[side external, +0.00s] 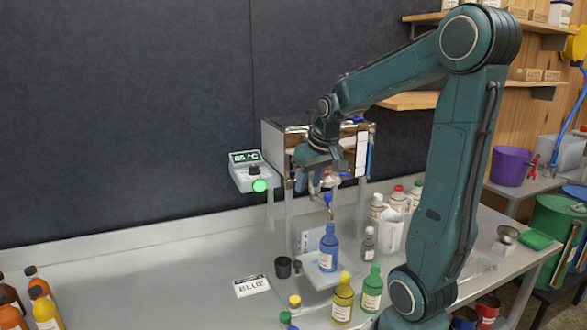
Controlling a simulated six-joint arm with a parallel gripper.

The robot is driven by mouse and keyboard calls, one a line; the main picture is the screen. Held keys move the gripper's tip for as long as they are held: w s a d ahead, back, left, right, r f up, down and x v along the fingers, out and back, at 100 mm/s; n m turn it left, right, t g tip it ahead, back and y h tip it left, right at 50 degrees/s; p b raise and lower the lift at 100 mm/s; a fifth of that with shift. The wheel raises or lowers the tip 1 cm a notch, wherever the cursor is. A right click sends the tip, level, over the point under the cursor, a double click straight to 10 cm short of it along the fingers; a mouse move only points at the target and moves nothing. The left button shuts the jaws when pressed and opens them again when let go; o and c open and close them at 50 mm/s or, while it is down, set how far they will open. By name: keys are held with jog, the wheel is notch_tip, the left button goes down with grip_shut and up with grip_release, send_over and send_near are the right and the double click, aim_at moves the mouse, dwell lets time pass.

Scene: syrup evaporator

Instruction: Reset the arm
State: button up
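My arm reaches from the right over to the steel evaporator box (281,141). My gripper (318,183) points down in front of the box, above a blue bottle (328,248). The blue bottle stands upright on a small pale platform (316,279) under the box. A spout or valve with a blue part (328,200) shows close to the gripper's fingers. The fingers are small and overlap the box fittings, so I cannot tell whether they are open or shut. I see no object clearly held.
A control unit (246,172) with a green button and lit display is left of the box. A "BLUE" card (251,286) and black cup (283,267) lie in front. Yellow (343,298) and green (371,290) bottles stand near my base. The table's left middle (150,275) is clear.

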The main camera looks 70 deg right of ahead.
jog(key=s+a+r+n+t+y, duration=0.1)
jog(key=s+a+n, duration=0.2)
jog(key=a, duration=0.8)
jog(key=s+a+r+n+t+y, duration=0.1)
jog(key=s+a+n, duration=0.2)
jog(key=s+a, duration=0.3)
jog(key=a, duration=0.5)
jog(key=shift+a+r, duration=0.15)
jog(key=shift+r, duration=0.2)
